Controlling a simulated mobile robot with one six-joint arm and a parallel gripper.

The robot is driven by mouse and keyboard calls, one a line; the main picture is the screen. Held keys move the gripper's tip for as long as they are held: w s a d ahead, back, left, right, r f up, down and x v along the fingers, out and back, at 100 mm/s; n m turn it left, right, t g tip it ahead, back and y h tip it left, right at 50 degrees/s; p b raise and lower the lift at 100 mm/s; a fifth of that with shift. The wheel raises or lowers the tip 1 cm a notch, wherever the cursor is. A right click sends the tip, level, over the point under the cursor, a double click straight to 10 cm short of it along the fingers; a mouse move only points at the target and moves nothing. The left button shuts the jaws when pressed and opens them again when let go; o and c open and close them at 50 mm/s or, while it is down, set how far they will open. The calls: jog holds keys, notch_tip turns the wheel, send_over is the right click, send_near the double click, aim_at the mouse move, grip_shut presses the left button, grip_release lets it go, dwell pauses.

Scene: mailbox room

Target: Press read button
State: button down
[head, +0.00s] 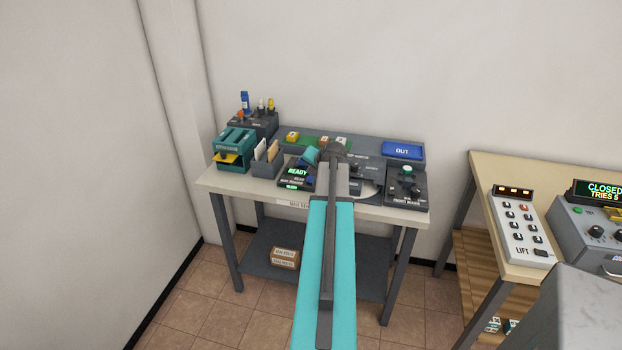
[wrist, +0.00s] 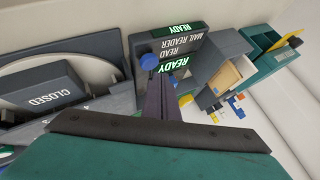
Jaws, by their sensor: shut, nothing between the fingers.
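The mail reader (wrist: 185,44) is a dark box with the words MAIL READER and READ and green READY displays; it also shows in the head view (head: 297,172) on the left desk. A round blue button (wrist: 148,61) sits on it next to the word READ. My gripper (wrist: 158,80) is shut and empty, its fingertips right beside the blue button in the wrist view. I cannot tell whether they touch it. In the head view my arm hides part of the desk.
A grey box with letters (head: 266,159) and a teal unit (head: 235,150) stand left of the reader. A dark machine with a green button (head: 405,185) is at right. A second table (head: 500,166) holds a LIFT keypad (head: 520,226). Floor left of the desk is clear.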

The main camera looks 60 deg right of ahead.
aim_at(312, 180)
jog(key=shift+f+b, duration=0.7)
jog(key=shift+f, duration=0.25)
dwell(1.4)
dwell(0.3)
jog(key=shift+r+p, duration=0.5)
jog(key=shift+r, duration=0.45)
jog(key=shift+r+p, duration=1.25)
jog(key=shift+r, duration=1.25)
